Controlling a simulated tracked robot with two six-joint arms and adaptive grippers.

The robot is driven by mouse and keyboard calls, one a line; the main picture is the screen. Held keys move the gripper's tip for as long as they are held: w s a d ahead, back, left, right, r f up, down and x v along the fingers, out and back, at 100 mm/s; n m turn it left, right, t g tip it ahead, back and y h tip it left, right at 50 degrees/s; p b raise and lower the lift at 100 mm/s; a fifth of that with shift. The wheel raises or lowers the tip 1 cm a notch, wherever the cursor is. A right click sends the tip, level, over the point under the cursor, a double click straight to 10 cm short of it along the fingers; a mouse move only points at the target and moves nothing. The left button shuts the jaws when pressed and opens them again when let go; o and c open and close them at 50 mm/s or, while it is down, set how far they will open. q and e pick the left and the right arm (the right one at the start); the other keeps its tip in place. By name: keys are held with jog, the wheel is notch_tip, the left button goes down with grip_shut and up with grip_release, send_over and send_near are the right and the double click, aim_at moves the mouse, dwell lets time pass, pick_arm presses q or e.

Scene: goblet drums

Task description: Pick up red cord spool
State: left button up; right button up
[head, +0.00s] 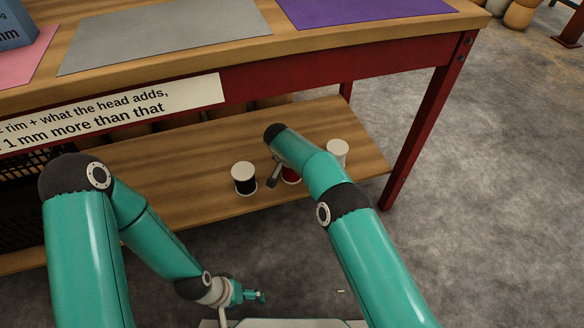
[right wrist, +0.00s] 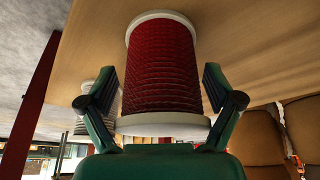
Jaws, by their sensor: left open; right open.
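The red cord spool (right wrist: 160,65) has white end discs and stands on the lower wooden shelf. In the head view the spool (head: 291,176) is mostly hidden behind my right arm. My right gripper (right wrist: 160,90) is open, with one finger on each side of the red cord. Narrow gaps seem to show between fingers and cord. In the head view only part of my right gripper (head: 274,174) shows, left of the spool. My left gripper (head: 256,296) is open and empty, low in the head view, away from the shelf.
A black spool (head: 244,180) stands left of the red one on the shelf (head: 190,200), and a white spool (head: 337,153) stands to its right. The red-framed workbench (head: 300,70) overhangs the shelf; its leg (head: 420,135) is at right. Brown drums (right wrist: 300,130) stand behind.

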jog(key=shift+a, duration=0.1)
jog(key=c, duration=1)
jog(key=shift+r, duration=0.1)
jog(key=shift+c, duration=0.2)
